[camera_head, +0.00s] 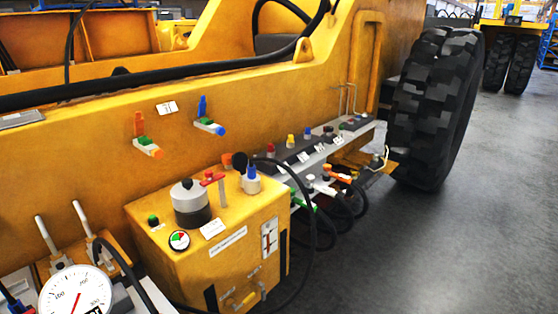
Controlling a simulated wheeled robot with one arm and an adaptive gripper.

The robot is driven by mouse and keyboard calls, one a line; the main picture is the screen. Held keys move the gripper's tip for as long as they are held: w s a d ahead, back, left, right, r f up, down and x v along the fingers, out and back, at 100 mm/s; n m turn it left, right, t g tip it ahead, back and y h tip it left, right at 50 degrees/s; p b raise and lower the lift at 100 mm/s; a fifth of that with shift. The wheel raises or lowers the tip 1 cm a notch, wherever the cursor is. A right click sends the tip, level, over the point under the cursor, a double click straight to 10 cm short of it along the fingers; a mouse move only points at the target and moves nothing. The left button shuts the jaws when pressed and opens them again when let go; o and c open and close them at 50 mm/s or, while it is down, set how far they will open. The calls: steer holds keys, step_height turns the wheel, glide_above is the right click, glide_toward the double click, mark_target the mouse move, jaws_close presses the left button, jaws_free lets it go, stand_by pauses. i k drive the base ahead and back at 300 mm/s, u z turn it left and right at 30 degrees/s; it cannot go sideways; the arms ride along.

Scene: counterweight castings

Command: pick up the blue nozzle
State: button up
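A blue nozzle (208,124) is mounted on the upper yellow machine wall, left of centre. It has an upright blue part, a pale body with some green, and a blue tip pointing right and down. A similar orange one (149,146) is on the wall to its left. Nothing covers the blue nozzle. My gripper is not in view.
A yellow control box (150,245) juts out below the nozzles, with a grey cylinder (191,204) and a blue-and-white fitting (251,181) on top. A dial gauge (75,292) is lower left. Black hoses loop around the box. A large tyre (435,105) and open floor (450,250) are right.

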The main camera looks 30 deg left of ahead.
mark_target(252, 177)
steer(key=i, duration=1)
steer(key=u, duration=3.35)
